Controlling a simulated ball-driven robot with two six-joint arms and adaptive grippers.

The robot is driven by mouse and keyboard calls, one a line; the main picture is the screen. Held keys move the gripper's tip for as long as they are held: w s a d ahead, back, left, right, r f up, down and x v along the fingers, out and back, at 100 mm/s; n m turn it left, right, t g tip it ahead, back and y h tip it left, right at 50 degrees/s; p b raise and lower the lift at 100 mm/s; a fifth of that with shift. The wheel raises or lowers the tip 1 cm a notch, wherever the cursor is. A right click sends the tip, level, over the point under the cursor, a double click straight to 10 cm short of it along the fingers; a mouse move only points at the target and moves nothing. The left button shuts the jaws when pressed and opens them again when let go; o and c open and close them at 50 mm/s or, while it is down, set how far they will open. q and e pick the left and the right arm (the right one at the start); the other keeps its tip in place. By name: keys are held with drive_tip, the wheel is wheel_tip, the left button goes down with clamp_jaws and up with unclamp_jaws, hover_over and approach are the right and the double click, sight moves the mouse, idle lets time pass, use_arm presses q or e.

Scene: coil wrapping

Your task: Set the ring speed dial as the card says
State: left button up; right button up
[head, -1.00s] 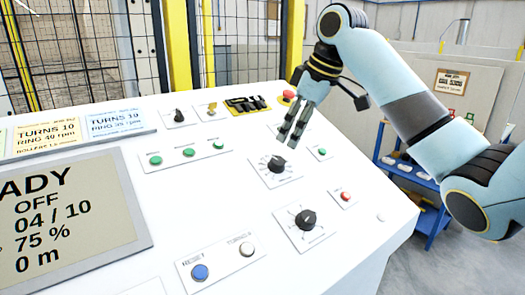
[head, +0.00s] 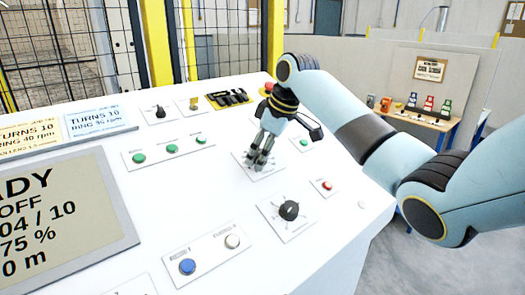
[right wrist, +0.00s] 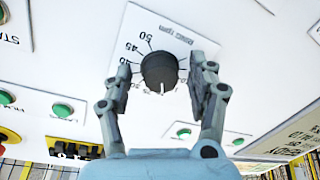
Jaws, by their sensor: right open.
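The ring rpm dial (right wrist: 160,71) is a black knob on a white plate with a printed scale. In the right wrist view the numbers 40, 45 and 50 are readable, and a white pointer mark shows on the knob's lower edge. My right gripper (right wrist: 160,88) is open, with one finger on each side of the knob, apart from it. In the head view my right gripper (head: 258,160) covers most of that dial's plate (head: 275,171). The cards (head: 95,121) at the left read TURNS 10 with RING 40 rpm and RING 35 rpm. My left gripper is not in view.
A second black knob (head: 289,210) sits nearer on the panel. Green buttons (head: 172,149), a red button (head: 327,184), blue (head: 187,266) and white buttons (head: 232,241) surround it. The display (head: 65,215) fills the left. A blue-legged bench (head: 420,118) stands behind right.

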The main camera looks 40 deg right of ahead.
drive_tip(key=shift+s, duration=0.1)
drive_tip(key=c, duration=1.1)
drive_tip(key=shift+r, duration=0.1)
drive_tip(key=shift+m+p, duration=0.5)
drive_tip(key=shift+p, duration=0.3)
drive_tip(key=m+p, duration=0.2)
drive_tip(key=shift+r+p, duration=0.1)
drive_tip(key=shift+p, duration=0.3)
drive_tip(key=shift+m+p, duration=0.55)
drive_tip(key=shift+m, duration=0.45)
drive_tip(key=shift+m+t, duration=0.3)
drive_tip(key=shift+m, duration=0.6)
drive_tip(key=m, duration=0.3)
drive_tip(key=shift+a+f+m, duration=0.1)
drive_tip(key=shift+f+m, duration=0.1)
drive_tip(key=shift+m, duration=0.1)
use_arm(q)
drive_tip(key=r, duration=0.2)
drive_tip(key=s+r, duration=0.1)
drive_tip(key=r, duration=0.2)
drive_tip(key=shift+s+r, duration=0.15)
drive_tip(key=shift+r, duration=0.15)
use_arm(e)
drive_tip(key=m, duration=0.5)
drive_tip(key=shift+m+t, duration=0.3)
drive_tip(key=shift+t, duration=0.1)
drive_tip(key=shift+r, duration=0.1)
